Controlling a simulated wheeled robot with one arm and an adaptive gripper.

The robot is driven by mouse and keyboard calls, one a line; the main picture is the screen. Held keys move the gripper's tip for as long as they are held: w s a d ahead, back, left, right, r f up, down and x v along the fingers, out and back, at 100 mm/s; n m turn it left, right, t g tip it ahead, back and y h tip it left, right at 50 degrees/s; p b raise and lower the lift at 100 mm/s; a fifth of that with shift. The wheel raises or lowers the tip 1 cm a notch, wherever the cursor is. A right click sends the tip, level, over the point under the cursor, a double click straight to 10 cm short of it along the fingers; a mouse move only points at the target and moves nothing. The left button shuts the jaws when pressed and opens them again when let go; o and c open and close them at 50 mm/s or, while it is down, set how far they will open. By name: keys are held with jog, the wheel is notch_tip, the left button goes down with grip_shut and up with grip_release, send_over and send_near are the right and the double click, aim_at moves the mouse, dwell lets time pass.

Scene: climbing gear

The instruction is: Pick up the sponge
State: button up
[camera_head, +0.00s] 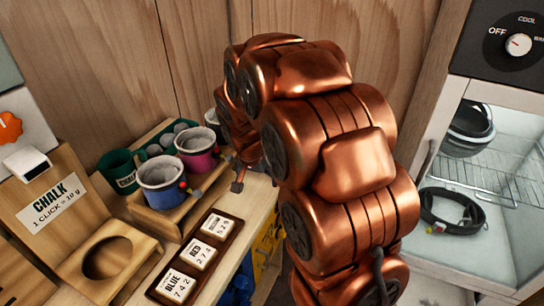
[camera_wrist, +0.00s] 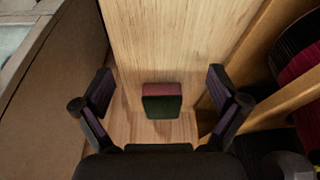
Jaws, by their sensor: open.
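The sponge (camera_wrist: 162,102), a small block with a dark green face and a dark red top, stands on a light wooden surface against a wooden wall in the wrist view. My gripper (camera_wrist: 160,74) is open, with one finger on each side of the sponge in the picture and a clear gap to it on both sides. Nothing is between the fingers' pads that I can see as held. In the head view, my copper arm hides the sponge and most of my gripper; only a small dark finger part (camera_head: 238,184) shows beside the cups.
In the wrist view, a wooden rail (camera_wrist: 265,75) runs along the right and a brown panel (camera_wrist: 50,90) along the left. In the head view, a rack holds a blue cup (camera_head: 160,185) and a pink cup (camera_head: 197,150). A label tray (camera_head: 195,255) lies in front.

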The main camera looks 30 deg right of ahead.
jog(key=shift+w+d+p, duration=0.75)
jog(key=shift+w+d, duration=0.45)
jog(key=shift+d, duration=0.4)
jog(key=shift+w+d+p, duration=0.7)
jog(key=shift+w+d, duration=0.5)
jog(key=shift+d, duration=0.45)
jog(key=shift+w+d+p, duration=0.75)
jog(key=shift+w+d, duration=0.45)
jog(key=shift+d, duration=0.4)
jog(key=shift+f, duration=0.6)
jog(key=shift+w+f+b, duration=0.1)
jog(key=shift+f+b, duration=0.15)
jog(key=shift+b, duration=0.25)
jog(key=c, duration=0.8)
